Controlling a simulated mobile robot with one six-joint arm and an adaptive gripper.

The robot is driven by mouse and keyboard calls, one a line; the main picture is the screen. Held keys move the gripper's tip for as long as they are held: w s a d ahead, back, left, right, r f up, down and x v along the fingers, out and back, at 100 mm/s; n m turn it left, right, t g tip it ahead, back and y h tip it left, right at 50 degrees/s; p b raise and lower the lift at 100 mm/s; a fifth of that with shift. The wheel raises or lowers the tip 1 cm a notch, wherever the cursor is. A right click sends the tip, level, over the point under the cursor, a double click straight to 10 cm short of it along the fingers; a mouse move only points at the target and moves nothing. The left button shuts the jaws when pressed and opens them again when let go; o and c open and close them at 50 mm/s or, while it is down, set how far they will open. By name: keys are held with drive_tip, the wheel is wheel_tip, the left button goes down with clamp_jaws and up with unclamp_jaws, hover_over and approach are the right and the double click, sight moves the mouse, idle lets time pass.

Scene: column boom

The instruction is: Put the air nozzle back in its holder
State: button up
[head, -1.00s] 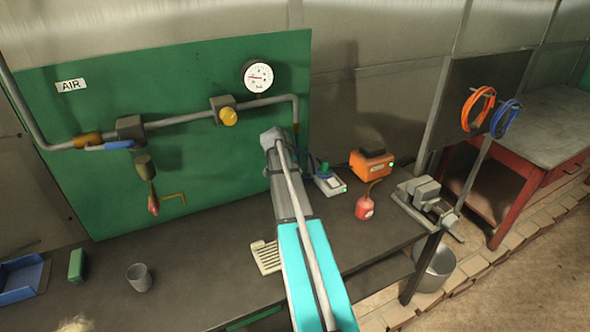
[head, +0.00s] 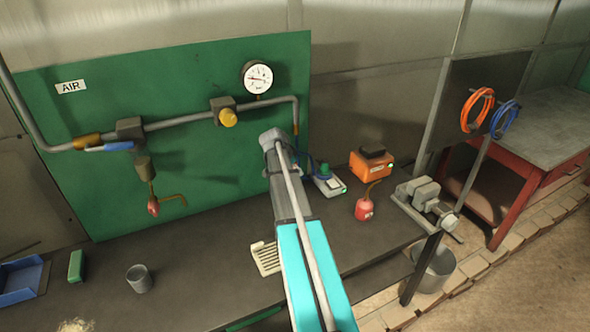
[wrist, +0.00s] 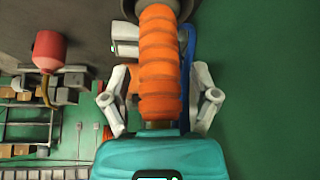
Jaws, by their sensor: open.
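An orange ribbed grip with a grey collar at its far end, which looks like the air nozzle (wrist: 158,60), stands large and close in the wrist view. My gripper (wrist: 160,88) is open, with one pale finger on each side of the grip; gaps show beside it, and contact cannot be told. A blue hose (wrist: 188,50) runs along its right side. In the head view my arm hides the gripper and the grip in front of the green board (head: 225,175). I cannot make out a holder for certain.
The grey bench (head: 195,240) carries a red oil can (head: 364,208), an orange box (head: 371,163), a vice (head: 428,205) and a cup (head: 139,278). A pipe (head: 180,122) with a gauge (head: 257,77) crosses the board.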

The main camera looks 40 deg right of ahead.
drive_tip(key=p+v, duration=1)
drive_tip(key=v, duration=0.1)
drive_tip(key=shift+a+r, duration=0.15)
drive_tip(key=shift+r, duration=0.25)
idle(1.7)
